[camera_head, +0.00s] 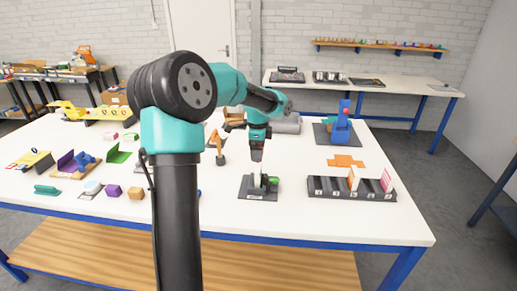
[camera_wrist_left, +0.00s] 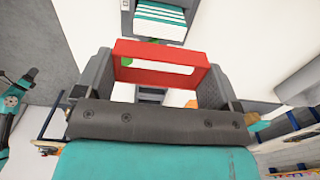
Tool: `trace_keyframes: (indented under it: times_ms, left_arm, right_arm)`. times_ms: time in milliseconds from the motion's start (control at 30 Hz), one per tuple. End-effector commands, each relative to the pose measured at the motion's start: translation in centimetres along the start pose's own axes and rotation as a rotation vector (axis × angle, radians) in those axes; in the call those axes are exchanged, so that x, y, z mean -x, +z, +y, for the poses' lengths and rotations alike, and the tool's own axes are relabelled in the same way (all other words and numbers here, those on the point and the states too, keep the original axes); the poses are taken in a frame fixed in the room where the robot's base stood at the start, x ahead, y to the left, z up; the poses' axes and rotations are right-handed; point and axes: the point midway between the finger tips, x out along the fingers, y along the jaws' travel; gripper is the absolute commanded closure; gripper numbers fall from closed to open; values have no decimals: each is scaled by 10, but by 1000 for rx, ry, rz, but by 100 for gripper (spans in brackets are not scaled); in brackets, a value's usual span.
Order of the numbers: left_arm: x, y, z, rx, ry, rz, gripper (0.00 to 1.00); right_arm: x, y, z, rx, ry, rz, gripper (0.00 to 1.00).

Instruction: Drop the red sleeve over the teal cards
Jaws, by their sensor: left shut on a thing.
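My left gripper (camera_wrist_left: 158,82) is shut on the red sleeve (camera_wrist_left: 160,50), a rectangular band with an opening, held across its fingers in the left wrist view. The teal cards (camera_wrist_left: 160,18) show as a striped stack in a dark holder at the top of that view, apart from the sleeve. In the head view my left gripper (camera_head: 257,152) is above a small dark base plate (camera_head: 246,193) with a green part on it. The sleeve cannot be made out there. My right gripper is not in view.
A black slotted rack (camera_head: 350,190) with upright cards stands to the right. An orange flat piece (camera_head: 346,160) and a blue device (camera_head: 341,128) lie behind it. The white table's front right is clear.

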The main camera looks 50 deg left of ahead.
Motion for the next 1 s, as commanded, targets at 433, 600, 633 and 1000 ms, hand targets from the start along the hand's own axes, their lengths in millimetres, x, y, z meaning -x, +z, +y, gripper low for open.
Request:
trace_keyframes:
  times_ms: [433, 600, 633, 1000]
  left_arm:
    - [-31, 0, 0, 0, 3, -1, 25]
    - [-43, 0, 0, 1, 1, -1, 25]
    - [-44, 0, 0, 1, 1, 0, 25]
    - [-51, 0, 0, 0, 0, 0, 25]
  right_arm:
    - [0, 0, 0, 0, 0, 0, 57]
    - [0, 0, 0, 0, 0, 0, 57]
    - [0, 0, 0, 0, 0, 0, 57]
    - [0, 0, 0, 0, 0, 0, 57]
